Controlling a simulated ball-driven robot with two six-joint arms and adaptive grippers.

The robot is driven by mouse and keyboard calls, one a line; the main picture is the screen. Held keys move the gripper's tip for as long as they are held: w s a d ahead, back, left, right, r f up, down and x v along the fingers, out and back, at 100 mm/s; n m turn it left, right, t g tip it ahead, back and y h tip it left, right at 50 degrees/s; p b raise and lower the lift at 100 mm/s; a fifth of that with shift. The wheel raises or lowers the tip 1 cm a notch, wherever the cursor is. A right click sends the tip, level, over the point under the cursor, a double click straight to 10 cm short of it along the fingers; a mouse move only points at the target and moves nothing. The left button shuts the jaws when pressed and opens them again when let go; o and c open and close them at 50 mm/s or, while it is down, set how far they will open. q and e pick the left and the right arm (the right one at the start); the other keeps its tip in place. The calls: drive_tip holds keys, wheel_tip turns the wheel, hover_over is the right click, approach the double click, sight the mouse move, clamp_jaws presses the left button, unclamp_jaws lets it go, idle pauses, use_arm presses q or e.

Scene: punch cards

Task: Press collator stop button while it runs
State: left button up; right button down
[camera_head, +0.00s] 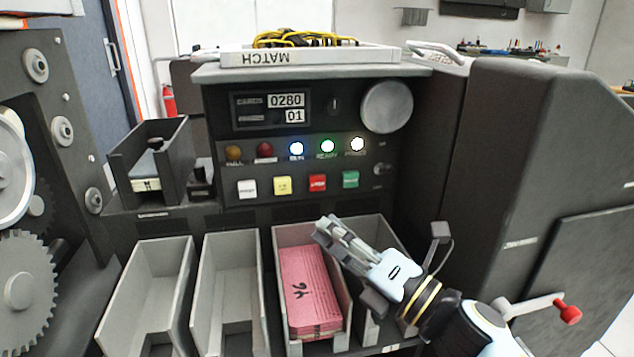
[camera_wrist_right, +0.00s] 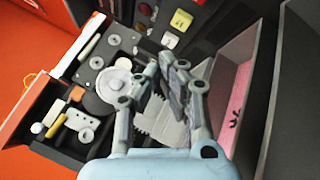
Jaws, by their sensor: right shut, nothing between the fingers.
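The collator's dark control panel (camera_head: 265,170) faces me at the centre of the head view. It carries a row of white, yellow, red and green buttons; the red button (camera_head: 318,182) has a label too small to read surely. Above them the blue-white run lamp (camera_head: 297,148), green ready lamp (camera_head: 327,146) and white lamp (camera_head: 357,144) are lit. My right gripper (camera_head: 326,229) is shut and empty, below the red button and apart from it, over the card pocket. Its closed fingers (camera_wrist_right: 166,64) fill the middle of the wrist view. My left gripper is out of view.
Pink cards (camera_head: 308,290) lie in a pocket under my right gripper; two empty grey pockets (camera_head: 150,285) stand to the left. A round knob (camera_head: 387,106) and a counter reading 0280 (camera_head: 286,101) are higher on the panel. A dark cabinet (camera_head: 510,150) rises at right.

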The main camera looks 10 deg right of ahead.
sight(317, 182)
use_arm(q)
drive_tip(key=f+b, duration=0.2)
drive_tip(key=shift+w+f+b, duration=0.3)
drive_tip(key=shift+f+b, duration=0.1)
use_arm(e)
drive_tip(key=w, duration=0.8)
drive_tip(key=shift+w+a, duration=0.15)
drive_tip(key=shift+w, duration=0.25)
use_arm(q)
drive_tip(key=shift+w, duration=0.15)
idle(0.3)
use_arm(e)
drive_tip(key=shift+w, duration=0.15)
